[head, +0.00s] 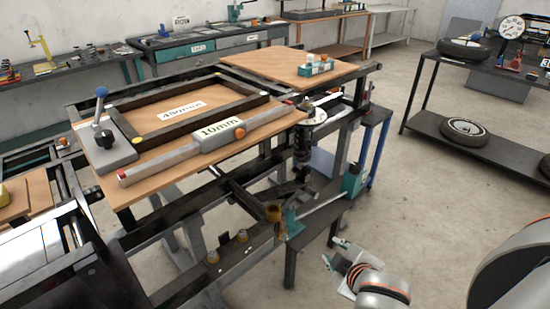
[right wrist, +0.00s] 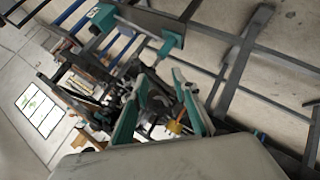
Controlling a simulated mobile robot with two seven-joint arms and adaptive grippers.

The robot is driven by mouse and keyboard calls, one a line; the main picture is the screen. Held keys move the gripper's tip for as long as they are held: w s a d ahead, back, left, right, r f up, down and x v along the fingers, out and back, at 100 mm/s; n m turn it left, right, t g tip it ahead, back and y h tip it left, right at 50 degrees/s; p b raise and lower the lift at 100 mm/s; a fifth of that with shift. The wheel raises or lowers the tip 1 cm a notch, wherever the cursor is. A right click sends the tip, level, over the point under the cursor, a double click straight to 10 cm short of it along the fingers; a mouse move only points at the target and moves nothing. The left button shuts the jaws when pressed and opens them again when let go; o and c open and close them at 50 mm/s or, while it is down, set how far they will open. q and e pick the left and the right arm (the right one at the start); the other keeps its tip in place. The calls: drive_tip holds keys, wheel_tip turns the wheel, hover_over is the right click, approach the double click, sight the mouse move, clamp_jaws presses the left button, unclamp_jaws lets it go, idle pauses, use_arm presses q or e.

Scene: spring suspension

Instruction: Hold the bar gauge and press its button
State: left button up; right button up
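The bar gauge (head: 170,162) is a long grey bar with reddish ends, lying diagonally on the wooden board (head: 265,129) of the frame bench in the head view. Its thicker middle carries a white "10mm" label. A round orange button (head: 240,133) sits next to the label. My right gripper (head: 332,252) is low at the bottom right of the head view, over the floor and well apart from the gauge. Its teal-padded fingers (right wrist: 161,75) stand apart in the right wrist view, and I see nothing held. I cannot make out the gauge there. My left gripper is not in view.
A lever with a blue knob (head: 102,92) and a dark rectangular frame (head: 138,105) lie beside the gauge. A teal-and-white block (head: 316,66) sits on the rear board. Metal rails and a teal fixture (head: 293,222) stand between my right gripper and the gauge.

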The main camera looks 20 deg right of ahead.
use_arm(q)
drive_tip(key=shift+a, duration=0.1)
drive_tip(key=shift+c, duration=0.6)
use_arm(e)
drive_tip(key=w+a+r+n+t+y, duration=0.1)
drive_tip(key=w+a+r+t+y, duration=0.1)
drive_tip(key=r, duration=0.6)
drive_tip(key=w+a+r+n+t+y, duration=0.1)
drive_tip(key=w+a+r+y, duration=0.3)
drive_tip(key=r, duration=0.5)
drive_tip(key=w+a+r+n+t+y, duration=0.1)
drive_tip(key=w+a+r+t+y, duration=0.2)
drive_tip(key=w+r, duration=0.4)
drive_tip(key=shift+a+r+n+t, duration=0.3)
drive_tip(key=shift+a+r+t, duration=0.35)
drive_tip(key=shift+a, duration=0.45)
